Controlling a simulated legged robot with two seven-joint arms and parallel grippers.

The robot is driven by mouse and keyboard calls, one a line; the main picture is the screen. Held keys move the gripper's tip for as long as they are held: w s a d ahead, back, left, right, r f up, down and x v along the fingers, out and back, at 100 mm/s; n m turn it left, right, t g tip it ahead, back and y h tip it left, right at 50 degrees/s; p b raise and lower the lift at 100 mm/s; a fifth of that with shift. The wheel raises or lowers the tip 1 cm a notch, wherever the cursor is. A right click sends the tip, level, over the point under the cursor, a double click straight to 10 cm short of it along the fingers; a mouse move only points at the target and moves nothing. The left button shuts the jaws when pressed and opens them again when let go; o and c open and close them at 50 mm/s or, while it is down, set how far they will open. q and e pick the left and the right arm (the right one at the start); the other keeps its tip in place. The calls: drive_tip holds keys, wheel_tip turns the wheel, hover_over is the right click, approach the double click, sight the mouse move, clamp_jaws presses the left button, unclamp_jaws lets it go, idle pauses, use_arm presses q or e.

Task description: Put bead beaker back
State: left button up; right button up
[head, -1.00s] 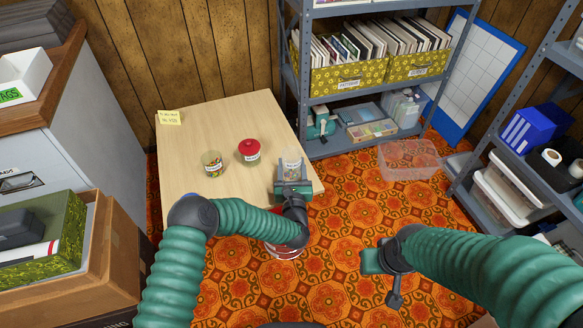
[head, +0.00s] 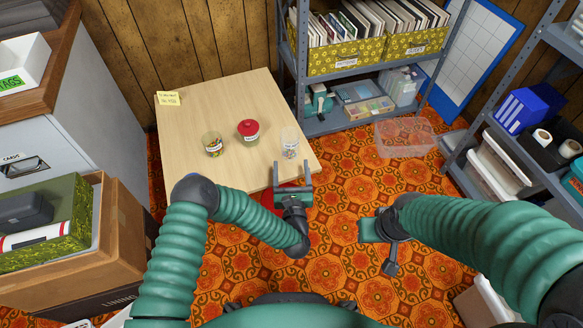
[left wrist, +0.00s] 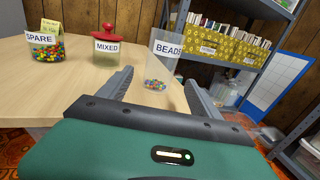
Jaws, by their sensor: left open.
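The bead beaker (head: 289,143) is a clear cup with a white label, standing upright on the wooden table (head: 225,110) near its right edge. In the left wrist view it reads BEADS (left wrist: 163,62) and has several coloured beads at its bottom. My left gripper (head: 292,172) is open and empty, just in front of the beaker and apart from it. The wrist view shows its two fingers (left wrist: 155,92) pointing toward the beaker. My right gripper (head: 376,228) hangs over the floor, right of the table; its fingers are not clear enough to read.
A red-lidded jar labelled MIXED (head: 248,132) stands left of the beaker. A SPARE cup of beads (head: 213,145) stands farther left. A yellow note (head: 168,98) lies at the table's back left corner. A clear bin (head: 404,138) sits on the floor by the grey shelf (head: 350,122).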

use_arm(q)
drive_tip(key=s, duration=0.2)
drive_tip(key=shift+s, duration=0.4)
drive_tip(key=s+a+r+n+g, duration=0.4)
drive_tip(key=s+a+n+g, duration=0.3)
drive_tip(key=n, duration=1)
drive_tip(key=s+a+r+n+g+h, duration=0.1)
drive_tip(key=s+a+r+n+g, duration=0.4)
drive_tip(key=s+a+n, duration=0.8)
drive_tip(key=s+n+g, duration=0.3)
drive_tip(key=n, duration=0.2)
drive_tip(key=shift+a, duration=0.25)
use_arm(e)
drive_tip(key=shift+r, duration=0.5)
